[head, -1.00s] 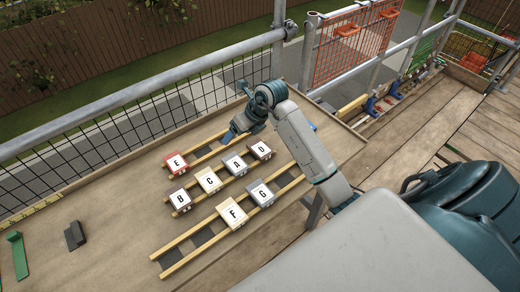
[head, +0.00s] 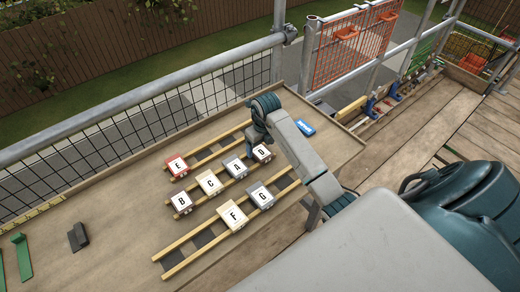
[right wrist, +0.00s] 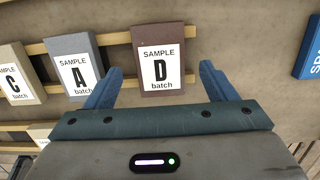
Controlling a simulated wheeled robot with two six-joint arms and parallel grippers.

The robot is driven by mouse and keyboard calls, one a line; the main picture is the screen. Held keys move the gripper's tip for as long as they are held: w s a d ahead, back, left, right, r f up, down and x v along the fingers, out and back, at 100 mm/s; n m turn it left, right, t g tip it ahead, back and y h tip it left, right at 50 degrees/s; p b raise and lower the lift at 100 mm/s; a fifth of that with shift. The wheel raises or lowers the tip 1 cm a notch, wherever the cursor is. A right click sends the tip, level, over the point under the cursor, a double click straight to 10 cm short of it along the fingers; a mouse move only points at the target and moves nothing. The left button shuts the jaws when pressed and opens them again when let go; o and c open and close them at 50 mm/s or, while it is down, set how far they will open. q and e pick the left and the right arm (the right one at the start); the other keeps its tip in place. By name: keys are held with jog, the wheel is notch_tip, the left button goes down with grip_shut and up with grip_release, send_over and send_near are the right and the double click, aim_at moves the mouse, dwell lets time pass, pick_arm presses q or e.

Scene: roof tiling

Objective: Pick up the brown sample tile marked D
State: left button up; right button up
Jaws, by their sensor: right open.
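The brown sample tile D (head: 262,153) sits at the right end of the middle wooden rack, with a white label reading D. It also shows in the right wrist view (right wrist: 149,91), upright at the centre. My right gripper (right wrist: 160,80) is open, its two blue fingers apart on either side of the lower part of tile D in that view. I cannot tell whether the fingers touch it or how far above it they are. In the head view my right wrist stands just behind tile D, and the fingers are mostly hidden. My left gripper is out of view.
Grey tile A (head: 236,167) is close beside D, with cream tile C (head: 210,182) and tile B (head: 181,201) further left. Red tile E (head: 177,165) is on the far rack. Tiles F (head: 233,214) and G (head: 261,195) are on the near rack. A blue item (head: 306,127) lies to the right.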

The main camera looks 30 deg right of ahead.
jog(key=shift+w+f, duration=0.2)
jog(key=shift+f, duration=0.95)
jog(key=c, duration=1.1)
jog(key=shift+c, duration=0.3)
jog(key=shift+d+r, duration=0.15)
jog(key=shift+r, duration=0.05)
